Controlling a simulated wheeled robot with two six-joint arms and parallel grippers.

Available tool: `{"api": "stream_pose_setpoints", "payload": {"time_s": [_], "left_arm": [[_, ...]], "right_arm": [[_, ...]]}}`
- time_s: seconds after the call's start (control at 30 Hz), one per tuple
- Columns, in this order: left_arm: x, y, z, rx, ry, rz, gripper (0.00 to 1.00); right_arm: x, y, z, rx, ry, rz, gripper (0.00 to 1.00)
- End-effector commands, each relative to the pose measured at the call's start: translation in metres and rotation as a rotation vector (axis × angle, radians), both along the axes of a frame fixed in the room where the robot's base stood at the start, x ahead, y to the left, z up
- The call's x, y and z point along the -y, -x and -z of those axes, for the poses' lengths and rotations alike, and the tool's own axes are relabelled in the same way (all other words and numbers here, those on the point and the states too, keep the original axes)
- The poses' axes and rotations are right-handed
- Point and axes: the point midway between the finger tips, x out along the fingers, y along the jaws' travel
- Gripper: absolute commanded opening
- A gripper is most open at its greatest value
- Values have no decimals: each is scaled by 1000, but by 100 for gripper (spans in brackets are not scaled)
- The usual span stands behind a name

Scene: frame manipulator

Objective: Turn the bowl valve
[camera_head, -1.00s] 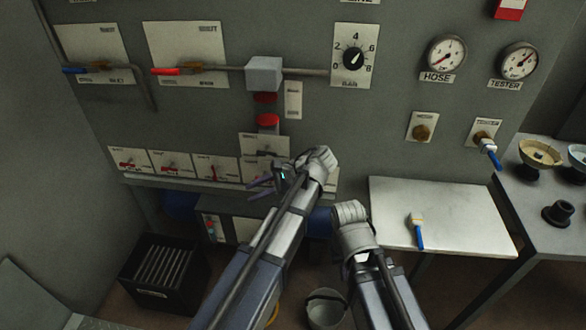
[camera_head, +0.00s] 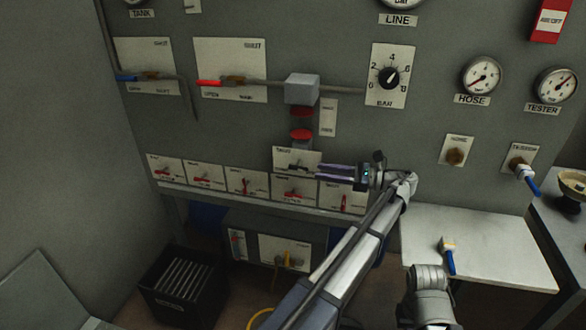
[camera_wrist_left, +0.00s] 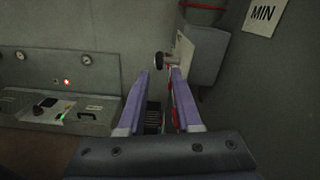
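A small plate with a dark lever valve (camera_head: 297,166) sits under the red-banded fitting on the panel. Its label is too small to read, so I cannot tell for sure that it is the bowl valve. My left gripper (camera_head: 319,171) is just right of this plate, its two purple fingers pointing left towards the lever. In the left wrist view the fingers (camera_wrist_left: 158,74) stand apart. A round dark knob (camera_wrist_left: 158,60) on a stem shows just beyond the gap between their tips. Nothing is visibly gripped. My right arm's wrist shows low at the right; its gripper fingers are not visible.
A row of small red-handled valve plates (camera_head: 244,183) runs below. A grey box (camera_head: 301,88) and red-banded fitting (camera_head: 301,135) are above.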

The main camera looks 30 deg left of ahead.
Motion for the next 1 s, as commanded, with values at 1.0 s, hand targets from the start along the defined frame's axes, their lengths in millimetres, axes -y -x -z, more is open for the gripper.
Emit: {"api": "stream_pose_setpoints", "payload": {"time_s": [1.0], "left_arm": [[-105, 25, 0, 1, 2, 0, 33]], "right_arm": [[0, 0, 0, 0, 0, 0, 0]]}}
